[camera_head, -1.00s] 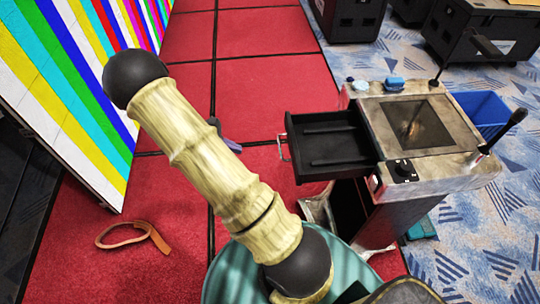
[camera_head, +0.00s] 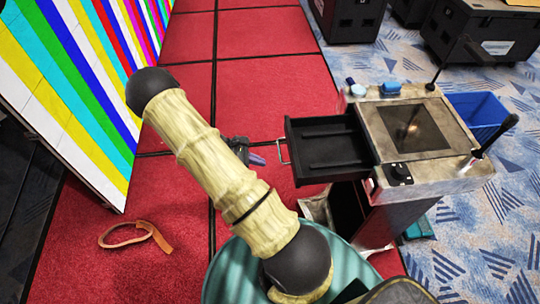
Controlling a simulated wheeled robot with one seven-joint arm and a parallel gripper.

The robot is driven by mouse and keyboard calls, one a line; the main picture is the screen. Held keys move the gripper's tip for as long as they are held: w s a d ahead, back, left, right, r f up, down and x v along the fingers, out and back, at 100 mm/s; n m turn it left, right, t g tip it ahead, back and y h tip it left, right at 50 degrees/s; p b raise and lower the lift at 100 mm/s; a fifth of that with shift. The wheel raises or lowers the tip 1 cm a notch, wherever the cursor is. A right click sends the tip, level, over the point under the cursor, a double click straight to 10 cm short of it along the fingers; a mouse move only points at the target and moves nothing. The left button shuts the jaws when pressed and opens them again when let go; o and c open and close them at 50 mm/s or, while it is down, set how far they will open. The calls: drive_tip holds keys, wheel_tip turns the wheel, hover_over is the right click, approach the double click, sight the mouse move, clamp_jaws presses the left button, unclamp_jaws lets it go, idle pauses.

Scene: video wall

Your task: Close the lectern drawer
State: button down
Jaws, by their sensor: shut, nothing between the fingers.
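The lectern (camera_head: 405,130) stands right of centre, with a screen and controls on its top. Its black drawer (camera_head: 325,146) is pulled out to the left and looks empty inside. A metal handle (camera_head: 282,150) is on the drawer's left front face. My gripper (camera_head: 256,159) shows just left of that handle, partly hidden behind my bamboo-coloured arm. Its fingers look shut and hold nothing. A small gap appears between the fingertips and the handle; I cannot tell the depth between them.
A striped video wall (camera_head: 75,90) stands at the left. An orange strap (camera_head: 138,236) lies on the red floor. Black cases (camera_head: 345,20) stand at the back, and a blue bin (camera_head: 478,112) is behind the lectern.

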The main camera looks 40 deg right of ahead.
drive_tip(key=d, duration=0.1)
drive_tip(key=s+d+p, duration=0.2)
drive_tip(key=shift+s+d+r, duration=0.1)
drive_tip(key=shift+d+r, duration=0.2)
